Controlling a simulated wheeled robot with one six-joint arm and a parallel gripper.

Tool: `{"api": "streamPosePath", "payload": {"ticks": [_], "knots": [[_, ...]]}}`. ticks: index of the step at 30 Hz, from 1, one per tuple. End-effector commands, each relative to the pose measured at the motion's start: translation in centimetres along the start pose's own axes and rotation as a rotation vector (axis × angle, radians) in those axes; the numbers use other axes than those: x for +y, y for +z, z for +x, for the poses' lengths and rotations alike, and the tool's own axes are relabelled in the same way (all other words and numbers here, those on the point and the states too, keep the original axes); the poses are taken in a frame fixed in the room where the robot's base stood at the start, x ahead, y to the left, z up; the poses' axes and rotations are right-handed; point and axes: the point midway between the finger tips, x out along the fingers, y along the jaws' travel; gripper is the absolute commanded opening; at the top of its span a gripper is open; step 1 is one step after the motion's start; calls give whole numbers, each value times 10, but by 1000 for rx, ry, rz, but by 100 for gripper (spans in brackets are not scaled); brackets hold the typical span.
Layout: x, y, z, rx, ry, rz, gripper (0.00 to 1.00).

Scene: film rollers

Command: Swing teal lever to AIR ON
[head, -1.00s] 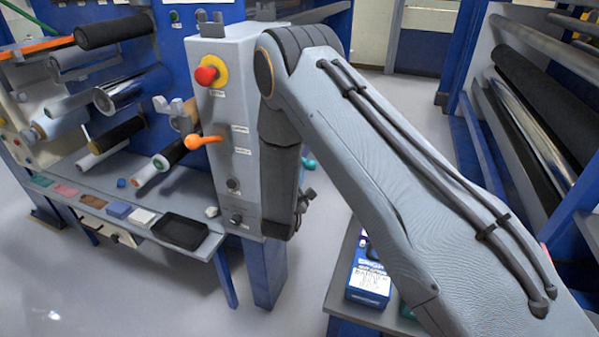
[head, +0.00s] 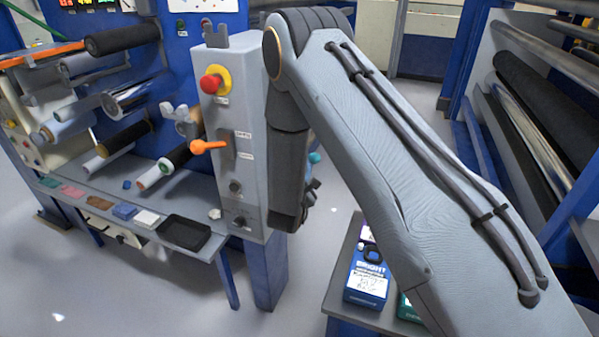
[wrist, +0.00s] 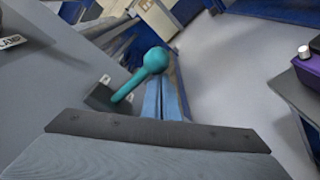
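The teal lever (wrist: 153,62) has a round knob on a short stem. In the wrist view it rises from a dark base on a grey panel, ahead of my gripper's dark front edge. In the head view, only the teal knob (head: 315,158) shows, just right of my dark wrist. No AIR ON label is readable.
The grey control box (head: 235,120) carries a red button (head: 212,82) and an orange lever (head: 207,146) on its near face. A blue box (head: 368,275) stands on a low table to the right. Dark rollers (head: 545,110) stand at the far right.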

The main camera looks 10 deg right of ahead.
Motion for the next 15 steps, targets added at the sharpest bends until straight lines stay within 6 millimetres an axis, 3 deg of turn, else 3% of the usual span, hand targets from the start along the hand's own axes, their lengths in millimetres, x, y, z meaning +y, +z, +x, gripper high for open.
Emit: {"api": "streamPosePath", "payload": {"ticks": [15], "knots": [[33,25,-4,1,0,1,0]]}}
